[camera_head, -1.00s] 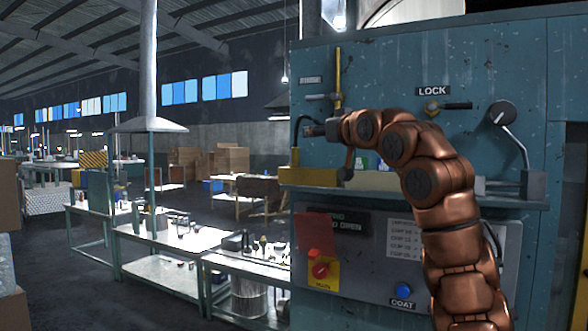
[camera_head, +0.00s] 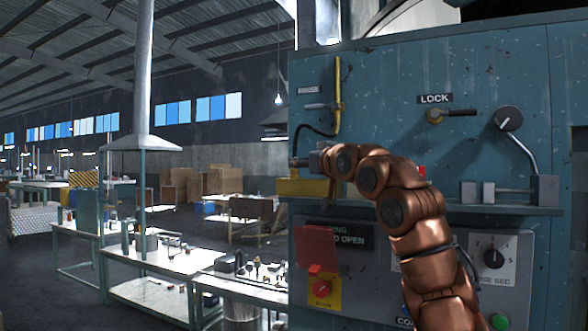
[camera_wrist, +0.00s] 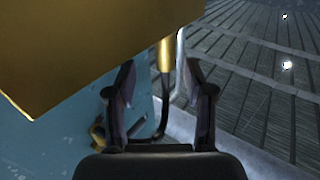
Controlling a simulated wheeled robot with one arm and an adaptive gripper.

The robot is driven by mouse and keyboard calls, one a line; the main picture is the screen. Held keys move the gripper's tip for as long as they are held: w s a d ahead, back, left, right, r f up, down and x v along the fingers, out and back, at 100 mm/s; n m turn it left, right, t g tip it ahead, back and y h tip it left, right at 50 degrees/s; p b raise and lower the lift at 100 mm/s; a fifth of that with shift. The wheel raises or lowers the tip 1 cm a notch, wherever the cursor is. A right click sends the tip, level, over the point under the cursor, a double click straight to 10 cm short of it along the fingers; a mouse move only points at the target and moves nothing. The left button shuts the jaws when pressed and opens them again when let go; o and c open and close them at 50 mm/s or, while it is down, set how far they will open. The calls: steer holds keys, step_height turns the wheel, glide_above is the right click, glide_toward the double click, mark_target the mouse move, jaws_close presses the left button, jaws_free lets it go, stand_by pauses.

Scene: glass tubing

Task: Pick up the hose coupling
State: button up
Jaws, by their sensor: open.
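The hose coupling (camera_wrist: 165,54) shows in the wrist view as a narrow brass-yellow cylinder on a black hose (camera_wrist: 171,112). It lies in the picture between my gripper's (camera_wrist: 158,72) two dark fingertips, which stand apart. The fingers are not closed on it; its depth relative to them is unclear. In the head view the black hose (camera_head: 312,128) runs from a yellow pipe on the teal machine and bends down at the left. My gripper (camera_head: 304,162) is small there, by the hose's lower end and above a yellow block (camera_head: 303,187). The coupling is not distinct in that view.
The yellow block (camera_wrist: 75,45) fills the wrist view's upper left, close to the fingers. The teal machine (camera_head: 400,75) stands behind my arm, with a ledge, a lock handle (camera_head: 455,113) and a control panel. Benches (camera_head: 150,285) with small parts stand left.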

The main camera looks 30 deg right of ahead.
mark_target(295, 175)
steer(key=w+p, duration=0.1)
steer(key=w, duration=0.1)
steer(key=w+p, duration=0.1)
steer(key=shift+w+a+r+p, duration=0.2)
steer(key=shift+w+p, duration=0.1)
steer(key=shift+w, duration=0.05)
steer(key=shift+w+d+f, duration=0.15)
steer(key=shift+w+f, duration=0.1)
steer(key=shift+w, duration=0.25)
jaws_close()
